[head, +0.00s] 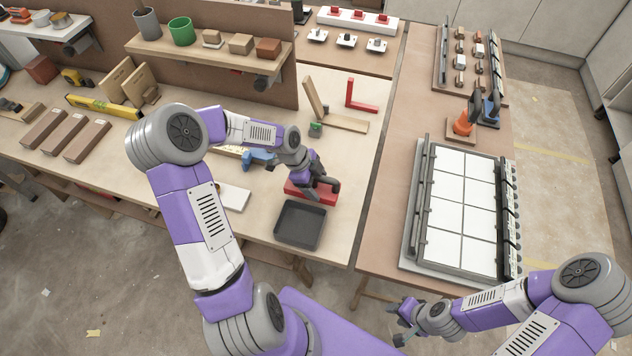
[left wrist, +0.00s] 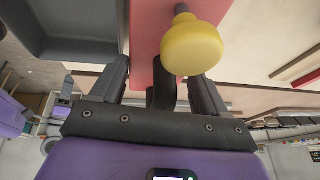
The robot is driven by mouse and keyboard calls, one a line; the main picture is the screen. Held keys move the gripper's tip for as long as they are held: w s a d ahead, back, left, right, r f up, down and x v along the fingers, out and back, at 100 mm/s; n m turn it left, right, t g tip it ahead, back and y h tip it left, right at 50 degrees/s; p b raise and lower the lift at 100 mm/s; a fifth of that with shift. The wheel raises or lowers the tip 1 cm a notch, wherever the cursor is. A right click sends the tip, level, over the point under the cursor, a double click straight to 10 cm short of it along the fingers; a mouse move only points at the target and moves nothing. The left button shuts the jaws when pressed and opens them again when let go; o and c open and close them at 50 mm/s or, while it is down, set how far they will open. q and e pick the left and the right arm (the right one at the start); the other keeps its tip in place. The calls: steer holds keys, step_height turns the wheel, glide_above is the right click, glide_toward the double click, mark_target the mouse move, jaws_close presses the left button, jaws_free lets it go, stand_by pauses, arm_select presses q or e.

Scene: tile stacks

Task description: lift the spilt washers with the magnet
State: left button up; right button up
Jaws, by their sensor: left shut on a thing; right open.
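A red bar (head: 297,190) with a dark handle, which looks like the magnet, lies under my left gripper (head: 318,192) just behind the dark tray (head: 301,224). The left wrist view shows the red bar (left wrist: 146,38), a yellow round knob (left wrist: 192,48) on a grey stem, and a dark curved handle (left wrist: 163,92) between the fingers of my left gripper (left wrist: 163,85). My left gripper is shut on this handle. I cannot tell whether the bar touches the table. No washers can be made out. My right gripper (head: 402,320) is open and empty, at the right table's front edge.
A white pad (head: 236,197) lies left of the tray. A blue tool (head: 258,157) and a wooden corner piece (head: 345,122) are behind.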

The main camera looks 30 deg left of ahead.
arm_select(q)
steer(key=shift+w+r+p, duration=0.1)
steer(key=shift+r+p, duration=1.2)
steer(key=shift+r, duration=0.5)
